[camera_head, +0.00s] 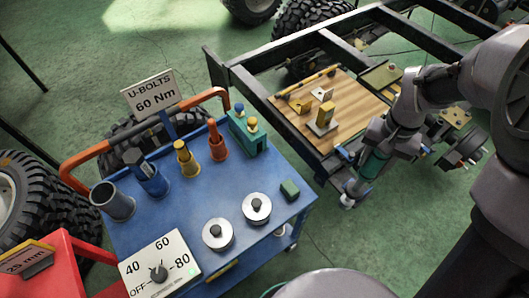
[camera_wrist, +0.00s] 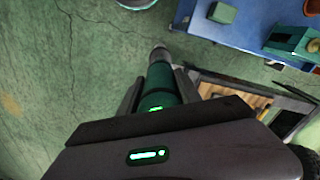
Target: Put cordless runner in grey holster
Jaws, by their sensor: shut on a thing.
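The cordless runner (camera_head: 374,165), a green cylinder with a grey nose, is in my gripper (camera_head: 365,160). My gripper is shut on it, beside the chassis frame and right of the blue cart. In the wrist view the runner (camera_wrist: 160,80) lies between the two dark fingers, nose pointing away, with a small green light near its rear. The grey holster (camera_head: 115,206) is an open cup at the cart's left edge. Its opening looks dark, and nothing shows sticking out. My gripper is well to the right of the holster and apart from it.
Blue (camera_head: 152,182), yellow (camera_head: 187,163) and orange (camera_head: 218,145) holsters stand along the cart (camera_head: 180,220), near a teal block (camera_head: 250,142). Two round metal pots, a dial panel (camera_head: 160,265) and an orange rail (camera_head: 85,155) are obstacles. A wooden board (camera_head: 350,105) lies on the chassis.

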